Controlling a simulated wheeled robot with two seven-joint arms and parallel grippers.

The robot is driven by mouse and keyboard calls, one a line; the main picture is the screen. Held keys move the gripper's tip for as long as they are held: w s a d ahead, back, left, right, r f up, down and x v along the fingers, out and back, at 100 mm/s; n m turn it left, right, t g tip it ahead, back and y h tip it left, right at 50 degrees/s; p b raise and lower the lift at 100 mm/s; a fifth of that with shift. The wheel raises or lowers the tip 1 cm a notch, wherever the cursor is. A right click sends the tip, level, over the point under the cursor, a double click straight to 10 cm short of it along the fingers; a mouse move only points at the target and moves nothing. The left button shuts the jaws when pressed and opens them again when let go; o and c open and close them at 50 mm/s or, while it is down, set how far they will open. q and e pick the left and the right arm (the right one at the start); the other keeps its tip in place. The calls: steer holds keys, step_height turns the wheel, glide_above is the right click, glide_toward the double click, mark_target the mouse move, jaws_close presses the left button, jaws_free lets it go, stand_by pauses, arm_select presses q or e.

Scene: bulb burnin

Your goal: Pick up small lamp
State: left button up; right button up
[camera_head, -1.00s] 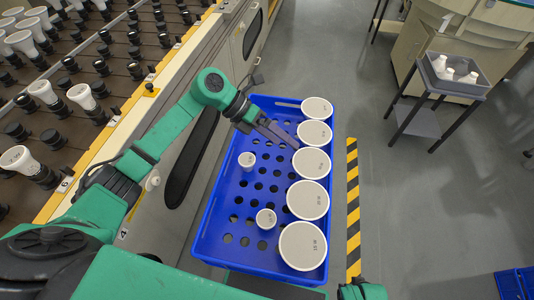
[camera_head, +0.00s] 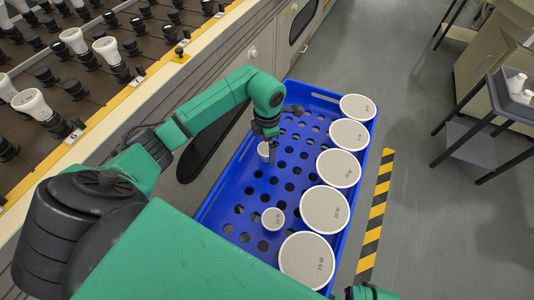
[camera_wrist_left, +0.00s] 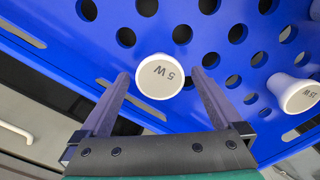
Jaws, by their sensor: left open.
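A small white lamp marked 5 W (camera_wrist_left: 160,75) stands in the blue crate (camera_head: 209,208). In the head view the small lamp (camera_head: 263,150) shows partly behind the fingers of my left gripper (camera_head: 265,148). In the left wrist view my left gripper (camera_wrist_left: 160,92) is open, with one finger on either side of the lamp's face. The fingers appear apart from the lamp; whether either touches it I cannot tell. A second small lamp, marked 15 W (camera_head: 272,219), stands nearer the front of the crate; it also shows in the left wrist view (camera_wrist_left: 298,93).
Several large round white lamps (camera_head: 338,168) line the crate's right side. A machine with rows of sockets and lamps (camera_head: 60,60) stands at the left. A grey side table (camera_head: 475,150) with a tray stands at the right. Black-yellow tape (camera_head: 375,215) marks the floor.

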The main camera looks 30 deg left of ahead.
arm_select(q)
steer(key=shift+f, duration=0.95)
steer(key=shift+r, duration=0.1)
steer(key=c, duration=1.3)
